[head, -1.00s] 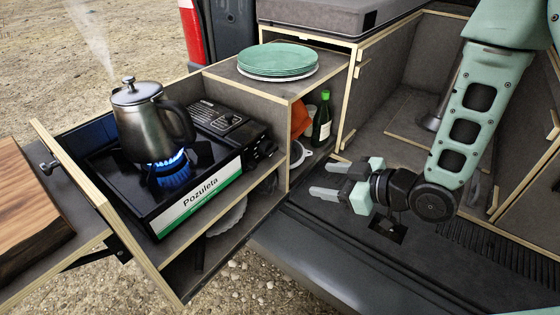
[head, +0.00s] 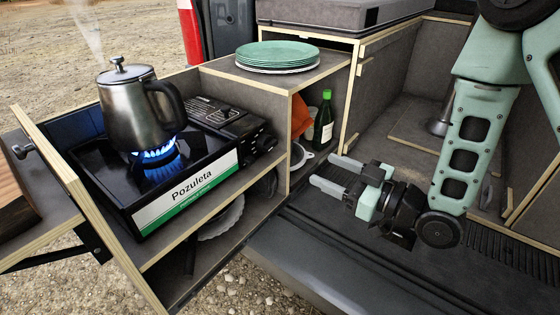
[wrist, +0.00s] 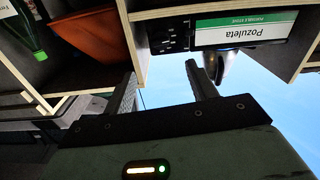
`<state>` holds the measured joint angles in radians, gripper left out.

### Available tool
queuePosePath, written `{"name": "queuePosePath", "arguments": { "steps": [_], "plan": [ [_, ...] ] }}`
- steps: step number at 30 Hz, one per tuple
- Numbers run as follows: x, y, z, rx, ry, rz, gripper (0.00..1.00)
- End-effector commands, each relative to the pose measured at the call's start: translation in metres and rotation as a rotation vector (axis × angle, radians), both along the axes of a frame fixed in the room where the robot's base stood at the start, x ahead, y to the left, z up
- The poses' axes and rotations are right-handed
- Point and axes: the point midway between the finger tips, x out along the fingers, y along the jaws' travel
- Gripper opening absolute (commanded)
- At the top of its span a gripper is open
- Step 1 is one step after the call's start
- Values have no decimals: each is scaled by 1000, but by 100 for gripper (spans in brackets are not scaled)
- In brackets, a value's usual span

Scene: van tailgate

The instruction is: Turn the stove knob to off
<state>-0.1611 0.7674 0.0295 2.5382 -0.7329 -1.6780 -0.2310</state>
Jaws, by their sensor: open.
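The stove (head: 190,190) is a black portable burner with a "Pozuleta" label, set in the pull-out drawer; blue flame burns under a steaming steel kettle (head: 137,108). The black stove knob (head: 266,143) sits at the right end of the stove's front. My gripper (head: 328,172) is open and empty, to the right of the knob and lower in the picture, apart from it. In the wrist view my gripper (wrist: 160,75) has its fingers spread, with the stove's label (wrist: 245,28) upside down beyond them. The knob's setting is too small to read.
Green plates (head: 277,55) stand on the cabinet top. A green bottle (head: 323,122) and an orange item (head: 300,117) sit in the open compartment near my gripper. A pan (head: 222,217) lies on the shelf under the stove. The space in front of the stove is free.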

Motion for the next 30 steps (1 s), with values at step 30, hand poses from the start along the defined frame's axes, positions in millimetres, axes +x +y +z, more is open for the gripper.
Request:
{"name": "queuePosePath", "arguments": {
  "steps": [30],
  "plan": [
    [80,104,1,3,2,-2,57]
  ]
}}
